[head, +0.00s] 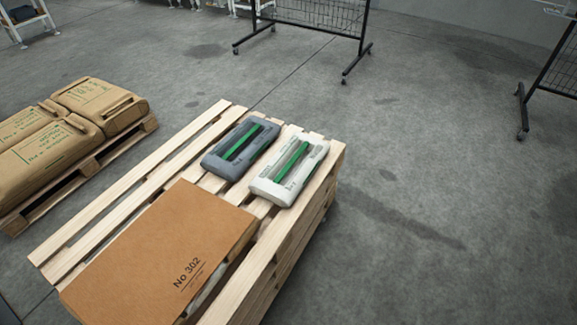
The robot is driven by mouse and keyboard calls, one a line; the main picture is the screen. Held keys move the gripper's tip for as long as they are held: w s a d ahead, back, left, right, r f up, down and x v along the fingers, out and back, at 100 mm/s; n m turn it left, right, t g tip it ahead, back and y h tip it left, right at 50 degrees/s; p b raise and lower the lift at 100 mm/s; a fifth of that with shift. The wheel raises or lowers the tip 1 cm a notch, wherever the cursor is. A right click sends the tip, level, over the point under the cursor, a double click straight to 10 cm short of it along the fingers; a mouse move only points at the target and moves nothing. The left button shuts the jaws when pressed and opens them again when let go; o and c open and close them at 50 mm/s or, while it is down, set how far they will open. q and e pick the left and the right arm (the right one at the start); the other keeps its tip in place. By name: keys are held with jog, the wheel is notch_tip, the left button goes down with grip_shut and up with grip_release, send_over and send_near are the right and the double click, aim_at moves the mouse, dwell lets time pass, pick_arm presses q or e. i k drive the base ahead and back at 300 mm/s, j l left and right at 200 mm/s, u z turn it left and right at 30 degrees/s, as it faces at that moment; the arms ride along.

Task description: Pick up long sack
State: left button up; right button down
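A dark grey sack (232,158) with a green stripe lies flat on the wooden pallet stack (262,270). Beside it on the right lies a white sack (270,189) with a green stripe, near the pallet's right edge. Larger brown sacks (40,165) with green print lie on another pallet at the left. I cannot tell which of these is the long sack. Neither of my grippers is in view.
A brown sheet (160,255) marked "No 302" covers the pallet's near part, with something whitish partly showing under it. Wheeled mesh racks (310,18) stand behind and at the far right (562,70). The grey floor (430,190) on the right is clear.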

aim_at(292, 165)
jog(key=u, duration=0.25)
jog(key=i+l+u, duration=0.2)
jog(key=u, duration=0.3)
jog(key=i+l+u, duration=0.15)
jog(key=l+u, duration=0.85)
jog(key=i+j, duration=0.05)
